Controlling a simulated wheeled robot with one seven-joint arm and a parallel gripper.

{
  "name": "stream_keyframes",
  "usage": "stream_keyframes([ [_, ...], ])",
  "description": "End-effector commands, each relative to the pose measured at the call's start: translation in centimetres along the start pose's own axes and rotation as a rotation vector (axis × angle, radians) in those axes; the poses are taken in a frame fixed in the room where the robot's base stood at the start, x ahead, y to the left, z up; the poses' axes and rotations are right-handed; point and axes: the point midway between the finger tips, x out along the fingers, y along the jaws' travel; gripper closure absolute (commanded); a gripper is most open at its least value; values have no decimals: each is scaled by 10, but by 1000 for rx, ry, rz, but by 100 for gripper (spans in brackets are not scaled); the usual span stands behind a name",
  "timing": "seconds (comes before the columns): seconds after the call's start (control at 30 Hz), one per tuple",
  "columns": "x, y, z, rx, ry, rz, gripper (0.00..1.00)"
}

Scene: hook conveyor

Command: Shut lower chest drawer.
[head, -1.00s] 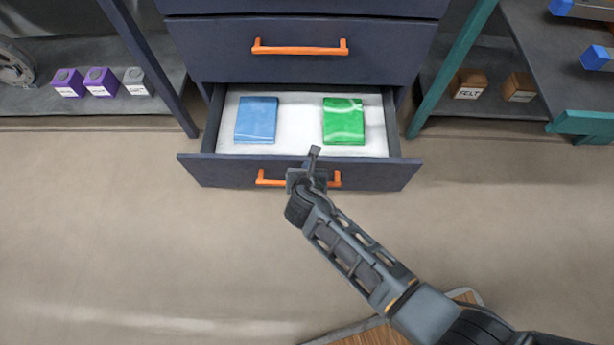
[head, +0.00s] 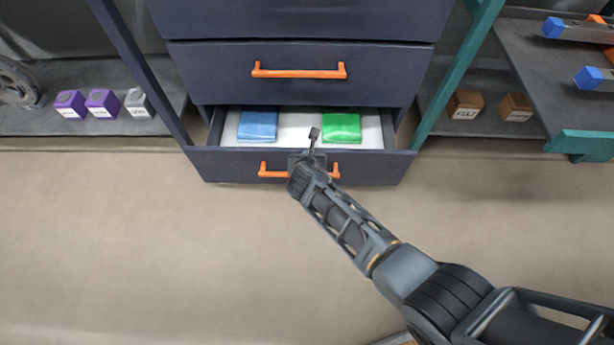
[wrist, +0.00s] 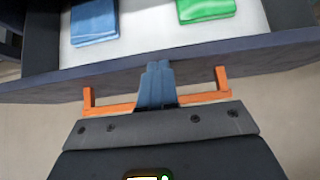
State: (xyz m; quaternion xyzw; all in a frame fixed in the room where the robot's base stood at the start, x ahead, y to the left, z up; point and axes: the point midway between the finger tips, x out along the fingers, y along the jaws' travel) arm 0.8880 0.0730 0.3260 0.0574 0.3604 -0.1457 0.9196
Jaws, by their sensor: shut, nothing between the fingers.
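The lower chest drawer (head: 230,166) is dark navy with an orange handle (head: 272,171) and stands partly open. A blue folded cloth (head: 258,125) and a green one (head: 341,127) lie on its white bottom. My gripper (head: 314,134) is at the middle of the drawer front, at the handle, with its fingers over the top edge in the head view. In the wrist view the shut fingers (wrist: 155,85) reach across the orange handle (wrist: 105,108) toward the drawer front (wrist: 220,65). Whether they touch it I cannot tell.
A closed drawer (head: 210,75) with an orange handle is above. Shelves on the left hold purple boxes (head: 102,102) and a grey box (head: 138,103). The right shelf holds brown boxes (head: 466,103). A teal post (head: 455,75) stands right of the chest. The floor in front is clear.

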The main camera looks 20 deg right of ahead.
Motion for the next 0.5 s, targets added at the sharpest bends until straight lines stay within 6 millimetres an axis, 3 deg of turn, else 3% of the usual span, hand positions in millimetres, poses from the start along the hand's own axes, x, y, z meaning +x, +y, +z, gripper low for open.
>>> stream_keyframes([
  [0.2, 44, 0, 36, 1, -2, -2, 100],
  [0.5, 81, 0, 69, 0, 0, -2, 100],
])
